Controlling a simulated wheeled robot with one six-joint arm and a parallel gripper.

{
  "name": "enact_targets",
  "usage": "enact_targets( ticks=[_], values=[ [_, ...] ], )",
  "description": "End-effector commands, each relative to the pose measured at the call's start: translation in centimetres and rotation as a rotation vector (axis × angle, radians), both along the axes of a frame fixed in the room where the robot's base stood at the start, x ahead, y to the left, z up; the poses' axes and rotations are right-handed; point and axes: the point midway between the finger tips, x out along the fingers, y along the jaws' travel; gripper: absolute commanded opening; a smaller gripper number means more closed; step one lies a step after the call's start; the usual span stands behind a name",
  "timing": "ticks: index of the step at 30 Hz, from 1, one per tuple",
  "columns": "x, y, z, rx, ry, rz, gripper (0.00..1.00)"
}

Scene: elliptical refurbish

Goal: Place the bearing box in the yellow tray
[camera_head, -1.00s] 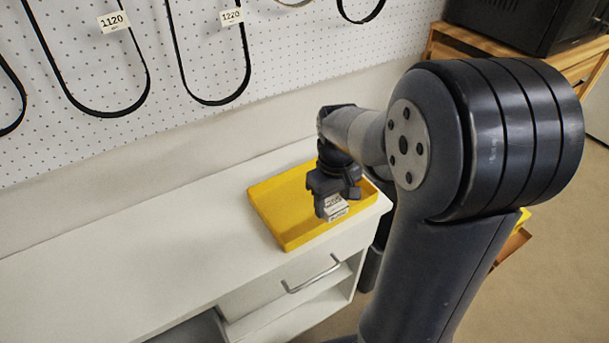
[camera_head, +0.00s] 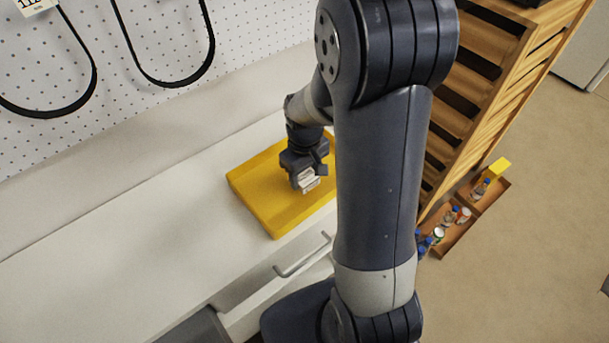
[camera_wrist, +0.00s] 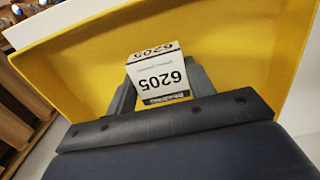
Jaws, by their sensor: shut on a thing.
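The bearing box (camera_wrist: 157,77) is small and white, with "6205" printed on it upside down in the wrist view. My gripper (camera_head: 306,184) is shut on it, with one finger on each side. The box also shows in the head view (camera_head: 309,182), below my gripper. The yellow tray (camera_head: 262,203) lies on the white bench top. The box is over the tray's interior; I cannot tell whether it touches the tray floor. The tray (camera_wrist: 235,45) fills most of the wrist view behind the box. My arm hides the tray's right part in the head view.
The white bench (camera_head: 130,235) is clear left of the tray, with a drawer handle (camera_head: 301,255) on its front. A pegboard with black belts (camera_head: 165,60) stands behind. A slatted wooden rack (camera_head: 490,80) and a wooden bin of bottles (camera_head: 455,222) are at the right.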

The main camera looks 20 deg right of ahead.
Motion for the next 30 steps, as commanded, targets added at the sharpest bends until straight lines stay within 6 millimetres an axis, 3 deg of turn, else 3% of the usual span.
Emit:
enact_targets(
  ticks=[3,15,16,23,30],
  values=[
    [0.0,0.0,-1.1,0.0,0.001,0.0,0.25],
    [0.0,0.0,-1.7,0.0,-0.001,0.0,0.25],
    [0.0,0.0,-1.6,0.0,-0.001,0.0,0.52],
    [0.0,0.0,-1.6,0.0,0.0,0.0,0.71],
    [0.0,0.0,-1.5,0.0,-0.001,0.0,0.72]
  ],
)
